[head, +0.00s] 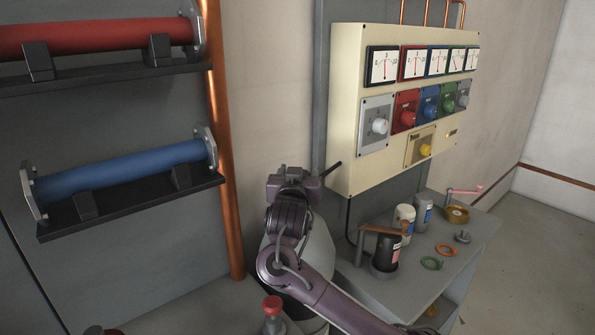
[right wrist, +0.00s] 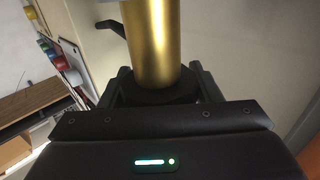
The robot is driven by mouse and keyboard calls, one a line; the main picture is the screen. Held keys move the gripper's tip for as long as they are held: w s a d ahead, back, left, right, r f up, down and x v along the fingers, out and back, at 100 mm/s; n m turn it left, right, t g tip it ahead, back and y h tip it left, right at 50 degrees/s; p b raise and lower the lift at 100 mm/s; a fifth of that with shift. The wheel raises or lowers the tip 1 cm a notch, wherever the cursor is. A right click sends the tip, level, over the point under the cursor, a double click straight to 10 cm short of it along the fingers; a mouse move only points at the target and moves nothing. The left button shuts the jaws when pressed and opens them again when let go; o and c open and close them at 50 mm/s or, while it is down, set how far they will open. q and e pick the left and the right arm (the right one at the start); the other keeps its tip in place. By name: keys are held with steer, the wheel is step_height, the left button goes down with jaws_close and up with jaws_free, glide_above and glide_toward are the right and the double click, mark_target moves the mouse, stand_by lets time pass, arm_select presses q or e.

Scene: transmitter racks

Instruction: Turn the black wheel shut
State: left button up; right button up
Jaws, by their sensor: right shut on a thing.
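In the right wrist view a black round piece (right wrist: 158,95), which looks like the black wheel, sits at the near end of a brass cylinder (right wrist: 152,40). My right gripper (right wrist: 163,86) is shut on it, with a dark finger on each side; the fingertips are partly hidden. A black lever (right wrist: 112,27) sticks out beside the cylinder. In the head view my right gripper (head: 290,182) is left of the cream panel, and it hides the wheel and cylinder there. A thin black rod (head: 332,168) shows just right of it. My left gripper is not in view.
The cream meter panel (head: 345,105) is close on the right. A copper pipe (head: 228,190) and racks with a red tube (head: 95,35) and a blue tube (head: 125,168) are on the left. A grey bench (head: 400,290) holds several small parts. A red knob (head: 272,305) stands in front.

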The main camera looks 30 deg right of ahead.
steer(key=shift+d+r, duration=0.1)
steer(key=shift+r, duration=0.1)
stand_by(0.3)
steer(key=o, duration=1)
steer(key=shift+f, duration=0.15)
steer(key=b+v, duration=0.1)
steer(key=v, duration=0.6)
steer(key=shift+s+a, duration=0.2)
steer(key=shift+a, duration=0.15)
steer(key=shift+f, duration=0.1)
